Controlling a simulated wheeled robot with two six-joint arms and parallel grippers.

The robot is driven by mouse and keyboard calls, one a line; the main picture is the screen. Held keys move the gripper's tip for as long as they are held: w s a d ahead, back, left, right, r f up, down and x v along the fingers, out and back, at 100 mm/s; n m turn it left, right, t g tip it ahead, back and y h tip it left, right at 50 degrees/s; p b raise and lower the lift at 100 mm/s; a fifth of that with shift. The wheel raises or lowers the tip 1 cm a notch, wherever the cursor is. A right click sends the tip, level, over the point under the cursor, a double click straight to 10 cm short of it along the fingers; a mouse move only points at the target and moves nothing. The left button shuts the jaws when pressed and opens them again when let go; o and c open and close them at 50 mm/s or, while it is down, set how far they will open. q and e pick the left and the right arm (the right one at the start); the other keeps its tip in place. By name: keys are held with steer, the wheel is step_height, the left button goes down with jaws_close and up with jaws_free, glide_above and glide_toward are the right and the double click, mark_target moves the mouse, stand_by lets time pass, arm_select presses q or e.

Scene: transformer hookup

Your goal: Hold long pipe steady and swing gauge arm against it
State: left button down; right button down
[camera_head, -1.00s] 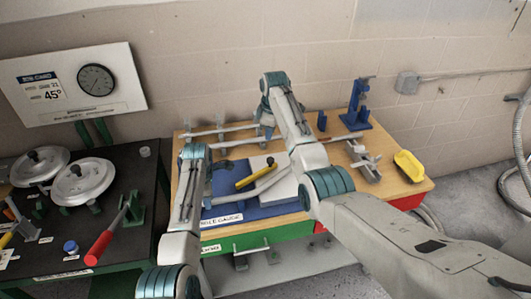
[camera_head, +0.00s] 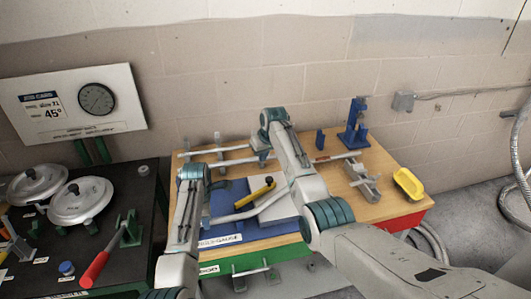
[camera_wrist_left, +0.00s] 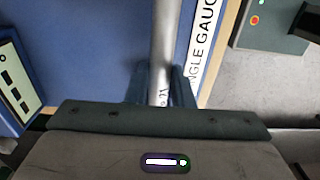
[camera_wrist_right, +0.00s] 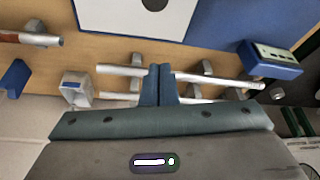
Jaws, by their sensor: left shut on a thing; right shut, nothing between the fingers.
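The long pipe (camera_head: 245,212) is grey and bent and lies over the blue angle gauge base (camera_head: 232,192). My left gripper (camera_wrist_left: 161,88) is shut on the pipe, which runs between its fingers in the left wrist view; in the head view my left arm hides its fingers. The gauge arm's yellow handle (camera_head: 254,193), with a black knob, lies over the white plate (camera_head: 279,217), close behind the pipe. My right gripper (camera_wrist_right: 158,84) is shut and empty, beyond the gauge by the rear rack. The knob just shows at the top of the right wrist view (camera_wrist_right: 155,4).
Straight pipes (camera_wrist_right: 120,70) rest on rack supports around my right gripper; contact is unclear. A blue stand (camera_head: 354,125) and a yellow tray (camera_head: 408,185) are on the right of the bench. A black table (camera_head: 125,190) with a red-handled lever (camera_head: 95,268) stands left.

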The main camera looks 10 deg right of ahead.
mark_target(270, 177)
steer(key=x, duration=0.4)
steer(key=shift+w+f, duration=0.1)
steer(key=shift+f, duration=0.6)
steer(key=shift+s+d+f, duration=0.1)
steer(key=shift+s+d, duration=0.15)
steer(key=shift+s, duration=0.65)
steer(key=shift+s+d+f, duration=0.1)
steer(key=shift+s+d, duration=0.15)
steer(key=shift+s, duration=0.65)
steer(key=shift+s+d+m+h, duration=0.2)
steer(key=shift+s+d+m, duration=0.1)
steer(key=shift+s+m, duration=0.25)
steer(key=shift+s+d+m+h, duration=0.2)
steer(key=shift+s+d+m, duration=0.1)
steer(key=shift+s+m, duration=0.25)
